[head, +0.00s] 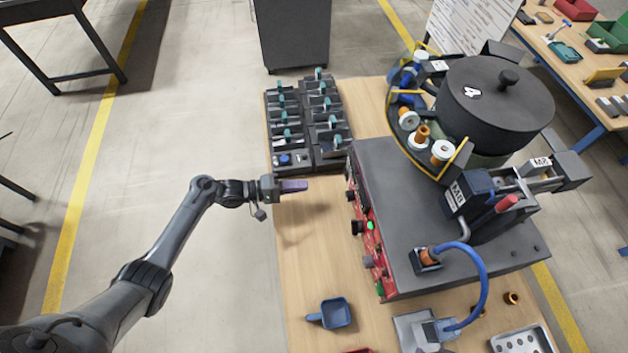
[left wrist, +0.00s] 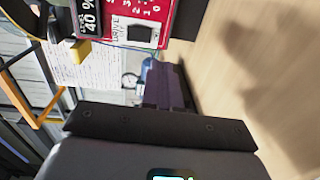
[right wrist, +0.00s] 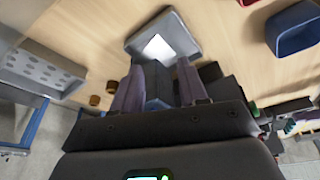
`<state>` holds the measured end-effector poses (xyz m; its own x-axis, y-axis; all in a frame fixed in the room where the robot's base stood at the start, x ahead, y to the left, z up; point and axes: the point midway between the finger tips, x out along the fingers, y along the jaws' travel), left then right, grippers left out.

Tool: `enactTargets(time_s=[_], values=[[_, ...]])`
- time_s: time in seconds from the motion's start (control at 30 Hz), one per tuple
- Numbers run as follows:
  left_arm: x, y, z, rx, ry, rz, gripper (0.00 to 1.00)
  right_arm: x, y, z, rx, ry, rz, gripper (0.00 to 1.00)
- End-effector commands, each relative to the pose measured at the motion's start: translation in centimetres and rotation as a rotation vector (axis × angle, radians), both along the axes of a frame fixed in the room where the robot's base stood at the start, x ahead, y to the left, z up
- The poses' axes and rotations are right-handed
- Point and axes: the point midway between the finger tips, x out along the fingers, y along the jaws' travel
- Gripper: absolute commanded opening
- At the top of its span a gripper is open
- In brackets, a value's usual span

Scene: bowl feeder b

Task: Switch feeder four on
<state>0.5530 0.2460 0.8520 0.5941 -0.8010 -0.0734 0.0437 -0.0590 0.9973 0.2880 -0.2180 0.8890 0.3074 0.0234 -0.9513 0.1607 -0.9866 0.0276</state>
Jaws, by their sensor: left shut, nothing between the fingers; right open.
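Feeder four is a dark bowl (head: 495,105) with a lidded top marked 4, standing on a grey base (head: 420,205) with a red control panel (head: 365,230). A round green light or button (head: 370,225) shows on the panel. In the left wrist view, the red panel (left wrist: 118,12) has a display reading 40 % (left wrist: 88,18) and a black switch (left wrist: 141,34) beside the word DRIVE. My left gripper (head: 294,186) is shut and empty, left of the panel and apart from it. My right gripper (right wrist: 160,75) is open, with a blue-grey block (right wrist: 158,88) showing between its fingers.
Black bins (head: 330,125) with teal handles stand behind my left gripper. A blue scoop (head: 336,313) lies on the wooden bench (head: 305,255). A blue hose (head: 482,285) arches at the feeder's front right. A perforated metal tray (head: 520,342) lies at front right. Bench between gripper and panel is clear.

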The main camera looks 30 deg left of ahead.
Motion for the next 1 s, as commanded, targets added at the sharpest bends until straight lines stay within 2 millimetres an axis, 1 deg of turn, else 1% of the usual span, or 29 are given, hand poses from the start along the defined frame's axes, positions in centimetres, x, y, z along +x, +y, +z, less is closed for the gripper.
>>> enactTargets(time_s=[0.03,0.1,0.33,0.83,0.93,1.0], values=[[-0.5,0.7,-0.1,0.002,0.002,0.001,0.00,0.0,0.0,0.1,-0.001,0.000,0.001,0.43],[-1.0,1.3,-0.3,0.002,0.001,0.000,0.00,0.0,-0.1,0.0,-0.004,0.000,0.002,0.43],[-1.8,2.4,-0.4,0.001,0.001,0.000,0.00,0.0,-0.3,0.0,-0.011,0.001,0.007,0.43],[-1.8,2.4,-0.5,0.006,-0.001,0.000,0.00,0.0,-0.2,0.0,-0.010,0.002,0.006,0.43],[-1.9,2.0,-1.0,0.055,-0.018,0.002,0.00,0.0,-0.2,0.0,-0.008,0.002,0.005,0.43],[-2.0,1.5,-1.7,0.138,-0.047,0.004,0.00,0.0,-0.1,0.1,-0.006,0.001,0.003,0.43]])
